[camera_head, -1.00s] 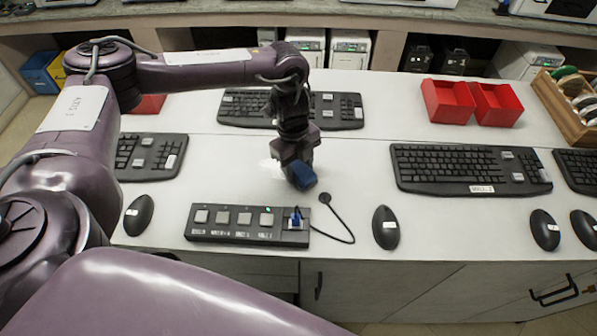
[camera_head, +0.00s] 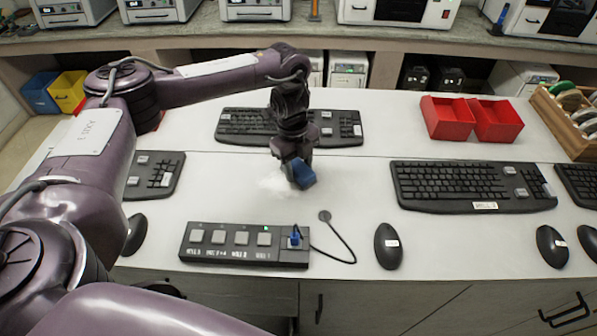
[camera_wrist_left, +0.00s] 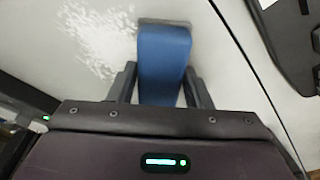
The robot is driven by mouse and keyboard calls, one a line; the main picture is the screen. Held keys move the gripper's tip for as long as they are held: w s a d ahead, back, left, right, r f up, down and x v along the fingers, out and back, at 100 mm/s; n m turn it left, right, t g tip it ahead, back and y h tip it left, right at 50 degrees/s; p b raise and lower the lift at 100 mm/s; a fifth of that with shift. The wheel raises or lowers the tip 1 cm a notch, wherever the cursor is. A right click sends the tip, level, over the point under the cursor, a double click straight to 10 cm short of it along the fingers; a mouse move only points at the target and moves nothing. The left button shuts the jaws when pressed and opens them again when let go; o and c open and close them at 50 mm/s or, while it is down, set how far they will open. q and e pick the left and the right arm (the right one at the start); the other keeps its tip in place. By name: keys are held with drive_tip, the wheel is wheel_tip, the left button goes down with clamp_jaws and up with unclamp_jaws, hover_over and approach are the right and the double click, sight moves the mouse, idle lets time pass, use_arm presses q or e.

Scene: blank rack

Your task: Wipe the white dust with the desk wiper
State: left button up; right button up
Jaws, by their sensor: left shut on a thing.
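The desk wiper (camera_head: 303,174) is a blue block, and my left gripper (camera_head: 296,162) is shut on it, just above or at the white table. In the left wrist view the blue wiper (camera_wrist_left: 164,58) sits between the two dark fingers (camera_wrist_left: 160,88). The white dust (camera_head: 275,185) is a faint pale patch on the table, just left of the wiper in the head view. In the left wrist view the dust (camera_wrist_left: 100,35) is a speckled patch to the left of the wiper. Whether the wiper touches the table is hard to tell. My right gripper is not seen.
A black keyboard (camera_head: 340,128) lies behind the gripper, another (camera_head: 465,187) to the right. A black button box (camera_head: 240,246) with a cable is in front. A mouse (camera_head: 388,246) lies at front right. Red bins (camera_head: 470,118) stand at back right. Table between them is clear.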

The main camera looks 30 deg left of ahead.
use_arm(q)
drive_tip(key=shift+w+a+b, duration=0.25)
drive_tip(key=shift+w, duration=0.35)
drive_tip(key=shift+w+a+b, duration=0.2)
drive_tip(key=shift+w+a, duration=0.05)
drive_tip(key=shift+w, duration=0.35)
drive_tip(key=shift+s+a+f+p, duration=0.1)
drive_tip(key=shift+s+a+p, duration=0.2)
drive_tip(key=shift+a, duration=0.25)
drive_tip(key=shift+s+a+p, duration=0.15)
drive_tip(key=shift+s+a, duration=0.15)
drive_tip(key=shift+a, duration=0.25)
drive_tip(key=shift+s+d+p, duration=0.2)
drive_tip(key=shift+s+p, duration=0.35)
drive_tip(key=shift+p, duration=0.15)
drive_tip(key=shift+s+d+p, duration=0.3)
drive_tip(key=shift+s+p, duration=0.15)
drive_tip(key=shift+s, duration=0.1)
drive_tip(key=shift+s+d+p, duration=0.25)
drive_tip(key=shift+s+p, duration=0.2)
drive_tip(key=shift+s, duration=0.1)
